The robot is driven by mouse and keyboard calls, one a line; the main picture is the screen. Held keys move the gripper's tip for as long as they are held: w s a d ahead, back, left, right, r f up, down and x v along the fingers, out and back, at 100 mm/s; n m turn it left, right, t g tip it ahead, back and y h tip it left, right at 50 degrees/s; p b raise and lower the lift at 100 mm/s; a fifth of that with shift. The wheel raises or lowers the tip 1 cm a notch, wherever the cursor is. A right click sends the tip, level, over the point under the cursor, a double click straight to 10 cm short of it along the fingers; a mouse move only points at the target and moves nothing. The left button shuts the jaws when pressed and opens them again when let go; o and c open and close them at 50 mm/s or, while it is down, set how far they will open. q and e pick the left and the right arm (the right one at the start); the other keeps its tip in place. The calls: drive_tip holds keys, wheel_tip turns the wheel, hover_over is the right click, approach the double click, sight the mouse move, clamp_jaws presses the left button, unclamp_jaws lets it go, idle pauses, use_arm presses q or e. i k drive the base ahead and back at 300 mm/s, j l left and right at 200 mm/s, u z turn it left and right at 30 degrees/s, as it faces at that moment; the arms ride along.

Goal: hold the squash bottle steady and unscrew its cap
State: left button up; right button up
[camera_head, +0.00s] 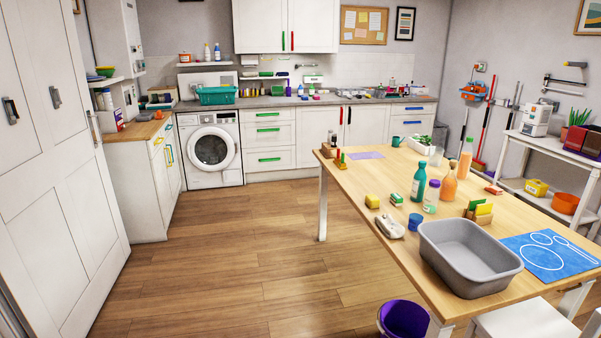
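Several bottles stand upright on the wooden table (390,265) at the right. An orange bottle (448,188) stands near the middle of the group. A second, taller orange bottle (465,160) with a narrow top stands behind it. I cannot tell which of these is the squash bottle; the cap details are too small to read. A teal bottle (418,184) and a pale bottle with a purple cap (431,197) stand just in front and to the left. Neither of my grippers is in view.
A grey basin (440,262) stands at the table's near side, with a blue placemat (540,270) to its right. A purple bucket (404,319) and white stool (530,322) stand nearby. The wooden floor (250,260) is clear.

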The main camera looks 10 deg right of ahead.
sight(467, 155)
drive_tip(key=i, duration=2)
drive_tip(key=i+j+z, duration=0.15)
drive_tip(key=i+z, duration=0.25)
drive_tip(key=i, duration=0.25)
drive_tip(key=i+j+z, duration=0.4)
drive_tip(key=i, duration=0.2)
drive_tip(key=i+j+z, duration=0.4)
drive_tip(key=i, duration=0.2)
